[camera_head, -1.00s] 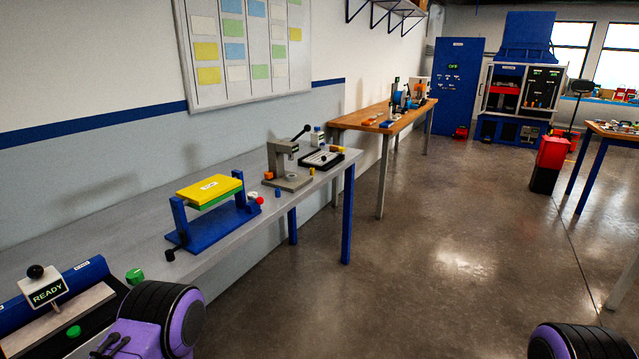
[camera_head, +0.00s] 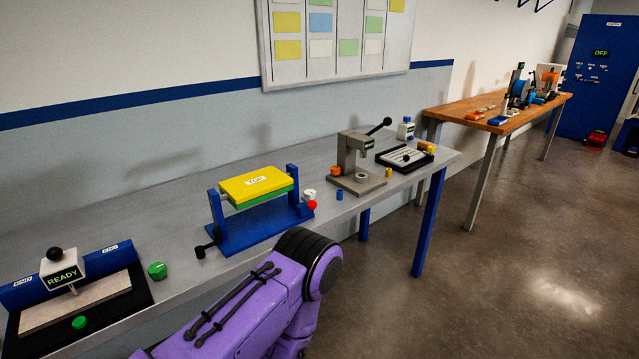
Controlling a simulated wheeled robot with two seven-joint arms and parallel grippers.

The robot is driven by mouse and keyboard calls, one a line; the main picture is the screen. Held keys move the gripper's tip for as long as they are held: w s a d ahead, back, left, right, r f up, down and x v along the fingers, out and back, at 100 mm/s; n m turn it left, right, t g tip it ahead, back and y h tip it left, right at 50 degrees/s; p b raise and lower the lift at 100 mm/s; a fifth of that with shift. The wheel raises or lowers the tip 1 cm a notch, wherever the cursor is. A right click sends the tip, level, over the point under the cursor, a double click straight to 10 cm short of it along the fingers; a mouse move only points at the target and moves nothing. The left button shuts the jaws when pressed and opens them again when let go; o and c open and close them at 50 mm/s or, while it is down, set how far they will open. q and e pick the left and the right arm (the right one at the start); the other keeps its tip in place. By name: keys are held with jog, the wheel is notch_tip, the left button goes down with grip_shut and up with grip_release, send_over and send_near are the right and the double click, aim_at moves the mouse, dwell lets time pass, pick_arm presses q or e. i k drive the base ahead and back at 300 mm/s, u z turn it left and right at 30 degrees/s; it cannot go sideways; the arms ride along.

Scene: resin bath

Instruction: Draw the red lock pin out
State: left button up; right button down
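The red lock pin (camera_head: 312,205) shows as a small red knob at the right end of a blue stand (camera_head: 250,229), near the bench's front edge. It sits at the foot of the stand's right post, and its shaft is hidden. A yellow and green plate (camera_head: 253,184) marked "TOP" is held level between the two posts. A black handle (camera_head: 203,250) sticks out at the stand's left end. A purple arm link of mine with a black joint rises in front of the bench, below the stand. Neither of my grippers shows.
A white cap-like piece (camera_head: 309,195) is close to the red knob. A small blue cylinder (camera_head: 339,195) and a grey lever press (camera_head: 357,165) stand to the right. A "READY" station (camera_head: 65,271) and a green knob (camera_head: 157,271) are left.

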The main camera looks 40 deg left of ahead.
aim_at(312, 205)
jog(key=u, duration=0.55)
jog(key=i, duration=0.65)
jog(key=u, duration=0.7)
